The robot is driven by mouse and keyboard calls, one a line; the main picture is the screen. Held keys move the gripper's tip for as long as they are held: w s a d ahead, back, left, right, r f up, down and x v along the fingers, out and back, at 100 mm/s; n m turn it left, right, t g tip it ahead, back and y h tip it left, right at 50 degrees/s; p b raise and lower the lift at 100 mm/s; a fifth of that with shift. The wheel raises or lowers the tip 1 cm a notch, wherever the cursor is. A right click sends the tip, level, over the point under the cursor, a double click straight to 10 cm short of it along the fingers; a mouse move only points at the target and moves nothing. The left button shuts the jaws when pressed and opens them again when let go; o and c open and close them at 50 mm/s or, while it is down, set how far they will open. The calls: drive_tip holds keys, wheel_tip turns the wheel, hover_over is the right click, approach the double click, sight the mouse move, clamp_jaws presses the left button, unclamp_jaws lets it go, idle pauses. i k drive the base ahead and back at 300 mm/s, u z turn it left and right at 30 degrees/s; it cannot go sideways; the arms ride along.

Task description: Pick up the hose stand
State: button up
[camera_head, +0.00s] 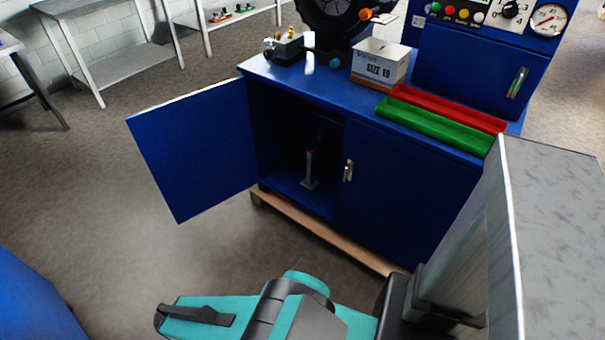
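A small upright grey post on a flat foot, with a bit of red near its top, stands inside the open blue cabinet; it looks like the hose stand (309,168). It is on the cabinet floor, and its dark upper part is hard to make out in the shadow. The cabinet's left door (192,147) is swung wide open to the left, and the right door (392,195) is shut. Teal and black links of my arm show at the bottom of the head view, well in front of the cabinet. My gripper's fingers are not in view.
On the cabinet top are a white SIZE 19 box (379,64), a red tray (450,108), a green tray (435,126) and a gauge panel (480,60). A wooden base (322,232) runs under the cabinet. The floor before the opening is clear.

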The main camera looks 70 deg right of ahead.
sight(309, 183)
drive_tip(key=z, duration=0.5)
drive_tip(key=i, duration=1.15)
drive_tip(key=z, duration=0.6)
